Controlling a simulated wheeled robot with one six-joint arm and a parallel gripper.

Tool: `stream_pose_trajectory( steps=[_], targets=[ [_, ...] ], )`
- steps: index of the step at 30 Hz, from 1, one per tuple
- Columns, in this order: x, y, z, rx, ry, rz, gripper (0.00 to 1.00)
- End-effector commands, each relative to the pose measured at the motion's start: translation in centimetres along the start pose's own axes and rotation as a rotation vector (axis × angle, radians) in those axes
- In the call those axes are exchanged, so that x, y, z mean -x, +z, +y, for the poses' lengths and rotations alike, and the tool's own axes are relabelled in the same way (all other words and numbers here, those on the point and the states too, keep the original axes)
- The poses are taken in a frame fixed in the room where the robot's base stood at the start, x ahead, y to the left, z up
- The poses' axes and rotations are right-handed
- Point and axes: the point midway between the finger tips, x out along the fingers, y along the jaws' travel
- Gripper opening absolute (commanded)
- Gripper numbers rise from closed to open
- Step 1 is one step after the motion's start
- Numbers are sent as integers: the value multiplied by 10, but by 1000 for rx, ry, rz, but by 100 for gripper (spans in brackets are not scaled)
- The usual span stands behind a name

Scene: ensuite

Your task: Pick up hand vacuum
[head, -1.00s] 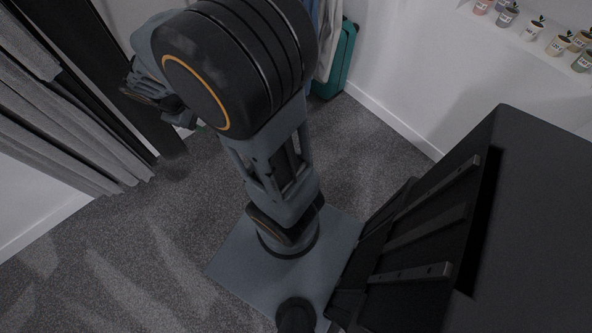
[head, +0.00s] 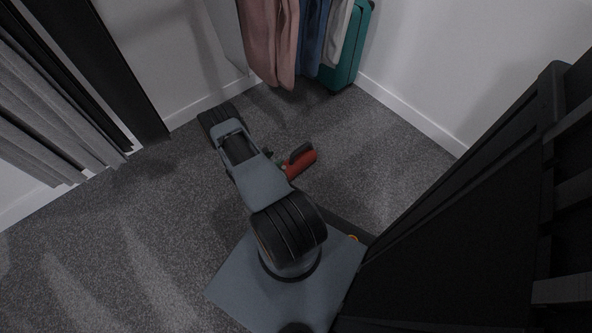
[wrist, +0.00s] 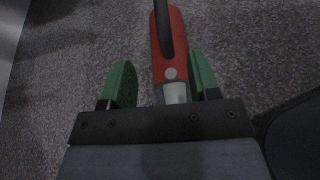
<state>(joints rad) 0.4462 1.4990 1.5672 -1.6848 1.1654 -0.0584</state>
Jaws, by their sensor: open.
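The hand vacuum (head: 303,162) is red with a dark handle and lies on the grey carpet, just right of my arm in the head view. In the wrist view, the hand vacuum (wrist: 174,50) points its pale grey nozzle end toward me. My gripper (wrist: 162,80) is open, with green fingertips on either side of the nozzle end. The nozzle is closer to the right finger; I cannot tell whether they touch. In the head view my arm hides most of the gripper and the vacuum's near end.
Hanging clothes (head: 270,40) and a teal suitcase (head: 348,55) are at the back wall. A dark furniture unit (head: 470,210) stands close on the right. Grey curtains (head: 45,110) hang at the left. Carpet around the vacuum is clear.

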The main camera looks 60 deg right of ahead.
Motion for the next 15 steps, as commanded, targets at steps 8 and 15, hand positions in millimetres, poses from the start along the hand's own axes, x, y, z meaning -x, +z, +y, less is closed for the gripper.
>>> stream_pose_trajectory(
  steps=[8,15],
  targets=[
    [-49,-18,-6,26,9,-3,56],
    [-84,-16,-5,26,10,-4,56]
  ],
)
